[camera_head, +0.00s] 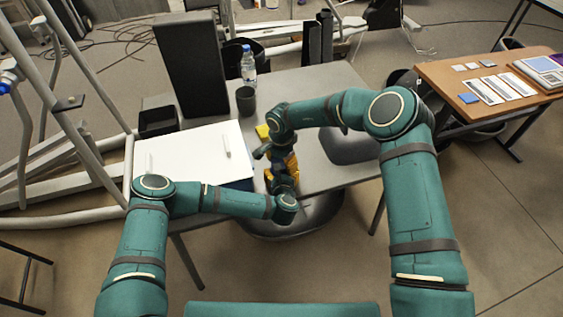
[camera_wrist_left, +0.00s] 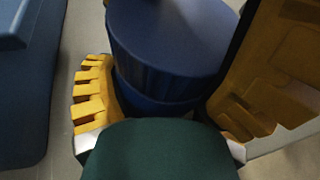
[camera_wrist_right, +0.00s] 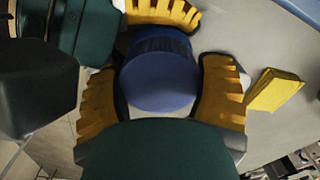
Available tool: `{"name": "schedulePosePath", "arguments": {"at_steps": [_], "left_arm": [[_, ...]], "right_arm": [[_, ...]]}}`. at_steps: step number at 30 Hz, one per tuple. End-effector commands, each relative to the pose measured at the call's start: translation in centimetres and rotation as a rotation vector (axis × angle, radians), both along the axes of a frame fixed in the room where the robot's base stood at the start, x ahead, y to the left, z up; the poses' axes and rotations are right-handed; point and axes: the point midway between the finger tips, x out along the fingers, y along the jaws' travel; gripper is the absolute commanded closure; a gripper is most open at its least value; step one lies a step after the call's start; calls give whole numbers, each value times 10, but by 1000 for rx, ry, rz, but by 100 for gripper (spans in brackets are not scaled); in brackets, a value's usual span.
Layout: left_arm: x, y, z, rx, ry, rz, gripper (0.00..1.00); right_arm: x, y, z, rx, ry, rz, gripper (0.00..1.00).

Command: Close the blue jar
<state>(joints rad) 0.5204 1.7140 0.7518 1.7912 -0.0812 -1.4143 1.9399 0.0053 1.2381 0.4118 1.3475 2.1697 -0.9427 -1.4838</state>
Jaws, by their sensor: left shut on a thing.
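The blue jar (camera_wrist_left: 165,45) is between the yellow-padded fingers of my left gripper (camera_wrist_left: 168,88), which is shut on it. In the right wrist view its round blue top (camera_wrist_right: 160,82) shows with a darker ridged band at one edge. My right gripper (camera_wrist_right: 160,98) has a finger on each side of that top, very close to it. Whether these fingers press on it I cannot tell. In the head view my left gripper (camera_head: 283,180) and my right gripper (camera_head: 272,150) meet at the table's front, and the arms and fingers largely hide the jar. I cannot tell how lid and body sit together.
A yellow block (camera_wrist_right: 275,91) lies beside my right gripper. A white board (camera_head: 195,155) covers the table's left part. A dark cup (camera_head: 246,101), a bottle (camera_head: 248,66) and a tall black panel (camera_head: 190,62) stand behind. A wooden table (camera_head: 440,75) is at right.

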Motion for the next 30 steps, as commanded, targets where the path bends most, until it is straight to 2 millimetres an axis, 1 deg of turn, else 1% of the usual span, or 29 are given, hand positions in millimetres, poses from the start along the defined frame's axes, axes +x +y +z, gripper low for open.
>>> {"name": "schedulePosePath", "arguments": {"at_steps": [1, 2, 3, 12, 14, 21, 23, 25, 30], "left_arm": [[0, 0, 0, 0, -1, 1, 100], [0, 0, 0, 0, -1, 1, 100], [0, 0, 0, 0, -1, 1, 100], [0, 0, 0, 0, -1, 1, 100], [0, 0, 0, 0, -1, 1, 100], [0, 0, 0, 0, -1, 0, 100], [0, 0, 0, 0, -1, 0, 100], [0, 0, 0, 0, -1, 0, 100], [0, 0, 1, 0, -1, 0, 100]], "right_arm": [[0, 0, 0, -1, -1, 0, 11], [0, 0, 0, -1, -1, 0, 1], [0, 0, 0, -1, -1, 0, 0], [0, 0, 3, 1, -1, 1, 0], [1, 0, 7, 1, -1, 1, 0], [1, 0, 37, 2, -2, 1, 0], [1, 0, 42, 0, -1, 1, 0], [1, 0, 45, 1, -1, 1, 0], [1, 0, 45, 0, 0, 1, 0]]}}
